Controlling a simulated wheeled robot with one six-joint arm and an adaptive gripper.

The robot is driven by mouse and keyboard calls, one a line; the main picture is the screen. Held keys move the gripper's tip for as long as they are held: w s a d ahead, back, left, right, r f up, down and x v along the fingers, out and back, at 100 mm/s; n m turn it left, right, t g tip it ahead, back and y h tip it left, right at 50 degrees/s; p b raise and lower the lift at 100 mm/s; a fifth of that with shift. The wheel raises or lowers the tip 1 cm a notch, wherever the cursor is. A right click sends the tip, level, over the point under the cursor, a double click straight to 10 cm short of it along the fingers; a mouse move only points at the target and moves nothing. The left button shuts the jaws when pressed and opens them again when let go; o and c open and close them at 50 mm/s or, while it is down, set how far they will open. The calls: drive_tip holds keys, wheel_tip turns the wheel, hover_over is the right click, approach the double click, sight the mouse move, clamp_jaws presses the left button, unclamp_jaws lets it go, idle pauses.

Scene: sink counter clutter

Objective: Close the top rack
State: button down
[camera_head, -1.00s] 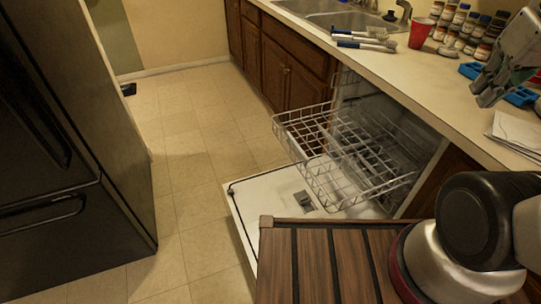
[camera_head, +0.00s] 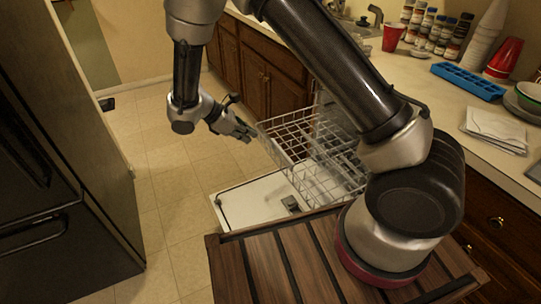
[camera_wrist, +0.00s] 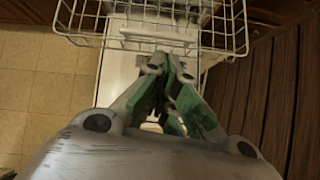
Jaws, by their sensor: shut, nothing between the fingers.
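The top rack (camera_head: 300,140), a white wire basket, stands pulled out of the dishwasher over its lowered door (camera_head: 250,204). My gripper (camera_head: 250,134) is at the rack's outer front side, with its fingers pointing toward the wires. In the wrist view the rack (camera_wrist: 150,42) crosses the top of the picture, just past my shut, empty fingertips (camera_wrist: 168,62). I cannot tell whether the fingertips touch the wires. My arm covers part of the dishwasher opening in the head view.
A slatted wooden top (camera_head: 270,255) lies below my arm. The counter holds a red cup (camera_head: 393,38), spice jars, a blue tray (camera_head: 468,81) and papers (camera_head: 497,130). A dark fridge (camera_head: 60,170) stands at left, with open floor (camera_head: 165,185) between it and the cabinets.

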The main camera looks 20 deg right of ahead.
wheel_tip(320, 180, down, 6)
drive_tip(key=a+r+n, duration=0.1)
drive_tip(key=a+n, duration=0.1)
approach(280, 159)
wheel_tip(280, 159, down, 3)
drive_tip(key=d, duration=0.2)
drive_tip(key=shift+d+f+t+h, duration=0.15)
drive_tip(key=shift+d+t+h, duration=0.15)
